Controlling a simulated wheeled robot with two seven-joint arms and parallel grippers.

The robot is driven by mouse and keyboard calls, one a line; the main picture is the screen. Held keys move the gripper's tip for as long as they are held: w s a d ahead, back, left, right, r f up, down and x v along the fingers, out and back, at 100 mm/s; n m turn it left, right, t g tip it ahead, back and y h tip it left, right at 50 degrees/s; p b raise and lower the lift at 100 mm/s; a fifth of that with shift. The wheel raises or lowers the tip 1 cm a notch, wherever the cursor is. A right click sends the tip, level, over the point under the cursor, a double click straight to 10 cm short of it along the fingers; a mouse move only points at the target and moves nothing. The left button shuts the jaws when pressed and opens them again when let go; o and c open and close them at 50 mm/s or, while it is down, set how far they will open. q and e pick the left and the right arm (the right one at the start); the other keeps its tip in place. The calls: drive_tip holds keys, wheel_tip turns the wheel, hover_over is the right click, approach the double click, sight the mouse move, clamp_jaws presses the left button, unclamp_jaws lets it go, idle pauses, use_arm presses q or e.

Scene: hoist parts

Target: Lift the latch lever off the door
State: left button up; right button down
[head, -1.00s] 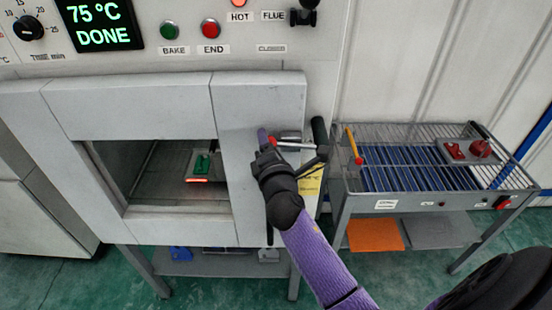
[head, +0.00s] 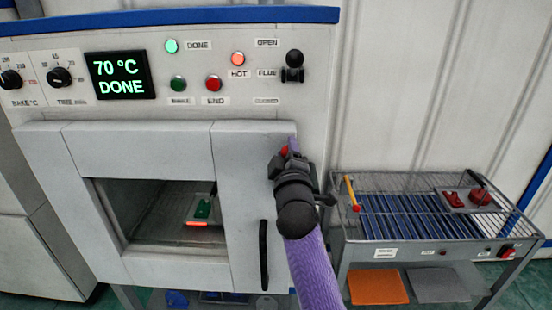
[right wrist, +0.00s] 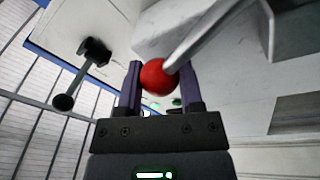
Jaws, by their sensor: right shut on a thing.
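The latch lever shows in the right wrist view as a light metal rod (right wrist: 205,38) ending in a red ball knob (right wrist: 158,77). My right gripper (right wrist: 160,88) has its two purple-grey fingers on either side of the knob, shut on it. In the head view the right gripper (head: 287,152) is at the upper right edge of the oven door (head: 245,190), with a bit of the red knob (head: 284,150) showing. The gripper hides the rest of the lever there. The door looks closed, with a black vertical handle (head: 264,254) below the gripper. My left gripper is not in view.
The oven panel above has a display (head: 118,77) reading 70 °C DONE and a black flue knob (head: 293,66). A wire-topped rack table (head: 430,235) stands right, holding a yellow-handled tool (head: 352,193) and red pieces (head: 480,196). A green piece (head: 203,208) lies inside the oven.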

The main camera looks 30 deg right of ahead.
drive_tip(key=d+m, duration=0.1)
drive_tip(key=s+r+m, duration=0.1)
drive_tip(key=d+m+h, duration=0.1)
drive_tip(key=m, duration=0.1)
drive_tip(key=shift+s+d+r+p, duration=0.2)
drive_tip(key=shift+s+d+p, duration=0.1)
drive_tip(key=shift+d+p, duration=0.05)
drive_tip(key=shift+s+d+m+g+h, duration=0.3)
drive_tip(key=shift+d+m, duration=0.25)
drive_tip(key=shift+m, duration=0.25)
drive_tip(key=shift+s+d+m+g+h, duration=0.1)
drive_tip(key=shift+s+d+m+h, duration=0.1)
drive_tip(key=shift+s+d+m, duration=0.45)
drive_tip(key=shift+w+a, duration=0.1)
drive_tip(key=shift+w, duration=0.15)
drive_tip(key=shift+c, duration=1.3)
unclamp_jaws()
drive_tip(key=shift+r, duration=0.1)
